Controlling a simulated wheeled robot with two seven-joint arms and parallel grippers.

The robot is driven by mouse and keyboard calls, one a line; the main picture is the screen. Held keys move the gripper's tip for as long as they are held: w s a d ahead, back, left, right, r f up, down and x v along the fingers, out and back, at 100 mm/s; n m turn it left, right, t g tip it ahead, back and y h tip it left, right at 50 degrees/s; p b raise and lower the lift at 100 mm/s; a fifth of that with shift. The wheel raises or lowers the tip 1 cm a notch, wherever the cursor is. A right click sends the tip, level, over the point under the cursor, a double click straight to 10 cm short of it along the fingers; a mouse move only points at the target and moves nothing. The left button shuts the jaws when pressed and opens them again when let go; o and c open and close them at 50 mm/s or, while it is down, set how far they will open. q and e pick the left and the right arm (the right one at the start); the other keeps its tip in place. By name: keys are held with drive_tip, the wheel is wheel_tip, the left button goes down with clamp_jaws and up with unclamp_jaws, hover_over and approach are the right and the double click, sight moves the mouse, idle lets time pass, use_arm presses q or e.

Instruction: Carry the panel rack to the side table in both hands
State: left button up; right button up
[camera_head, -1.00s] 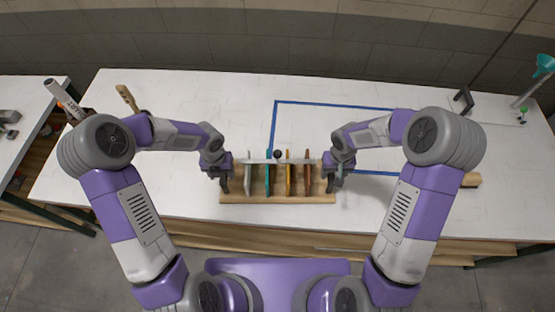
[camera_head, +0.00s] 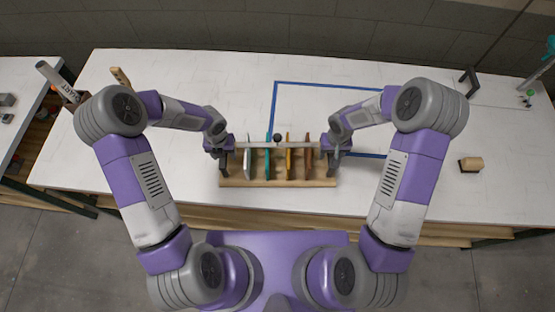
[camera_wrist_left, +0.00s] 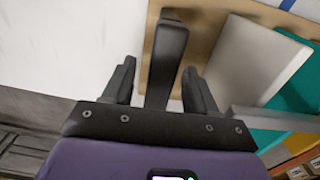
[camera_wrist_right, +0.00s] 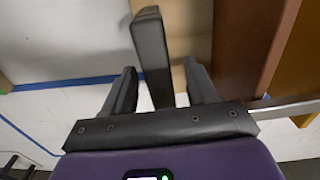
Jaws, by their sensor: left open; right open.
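The panel rack (camera_head: 278,183) stands on the white worktable, a long wooden base with several upright panels in white, teal, orange and brown. A pale bar with a black knob (camera_head: 277,138) runs across it. A dark upright post is at each end. My left gripper (camera_wrist_left: 160,85) is open, with the left post (camera_wrist_left: 166,55) between its fingers. My right gripper (camera_wrist_right: 160,85) is open, with the right post (camera_wrist_right: 152,50) between its fingers. Gaps show between fingers and posts in both wrist views. The fingertips are small in the head view.
A second table (camera_head: 28,72) stands at the far left, across a floor gap; it is likely the side table. Blue tape (camera_head: 330,85) marks a rectangle behind the rack. A brown block (camera_head: 470,164) lies to the right.

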use_arm(q)
drive_tip(key=shift+f, duration=1.5)
use_arm(e)
drive_tip(key=shift+f, duration=1.5)
use_arm(q)
clamp_jaws()
use_arm(e)
clamp_jaws()
